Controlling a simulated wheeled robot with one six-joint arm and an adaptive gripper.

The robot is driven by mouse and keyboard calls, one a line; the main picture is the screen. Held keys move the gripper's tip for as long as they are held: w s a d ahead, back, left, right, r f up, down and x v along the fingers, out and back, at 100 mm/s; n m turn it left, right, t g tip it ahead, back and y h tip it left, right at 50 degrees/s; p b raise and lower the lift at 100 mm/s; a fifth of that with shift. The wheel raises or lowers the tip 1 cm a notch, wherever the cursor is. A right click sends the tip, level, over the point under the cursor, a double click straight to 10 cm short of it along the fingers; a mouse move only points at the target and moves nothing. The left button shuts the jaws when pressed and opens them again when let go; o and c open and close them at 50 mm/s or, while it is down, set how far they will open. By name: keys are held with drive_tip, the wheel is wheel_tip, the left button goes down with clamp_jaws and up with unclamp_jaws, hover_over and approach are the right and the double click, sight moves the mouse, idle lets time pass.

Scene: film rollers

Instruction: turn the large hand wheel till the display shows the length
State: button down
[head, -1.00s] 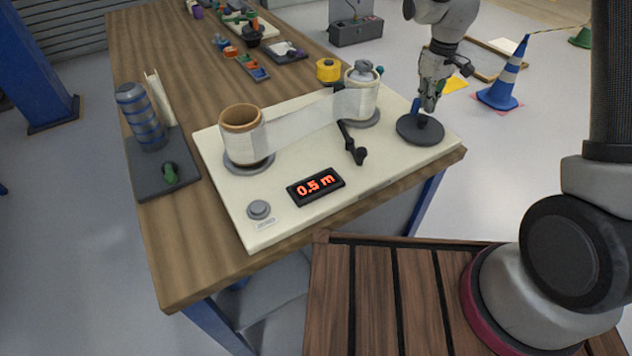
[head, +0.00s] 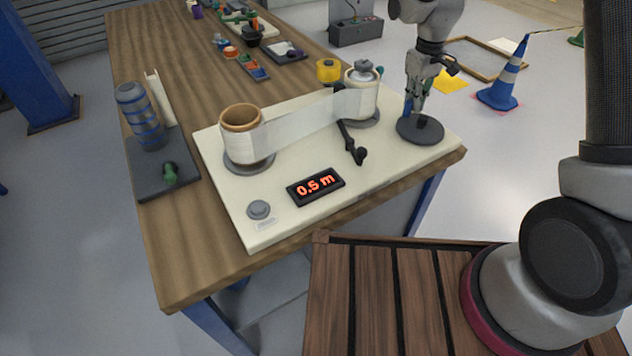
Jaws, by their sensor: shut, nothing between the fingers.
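The large hand wheel (head: 424,131) is a dark flat disc with a small knob, at the right end of the cream board. My gripper (head: 409,112) points down at the wheel's far left part. It is shut and empty, with its tips at or just above the disc; I cannot tell whether they touch it. The black display (head: 316,187) at the board's front reads 0.5 m in red. A pale film runs from the left roll (head: 243,136) to the right roller (head: 362,91).
A black crank arm (head: 351,143) lies between the film and the wheel. A grey button (head: 259,209) sits at the front left. A dark plate (head: 165,180) with a blue-banded cylinder stands left of the board. A yellow spool (head: 328,71) stands behind it.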

drive_tip(key=shift+s+a, duration=0.35)
drive_tip(key=shift+a, duration=0.45)
drive_tip(key=shift+s+a, duration=0.9)
drive_tip(key=shift+s, duration=0.15)
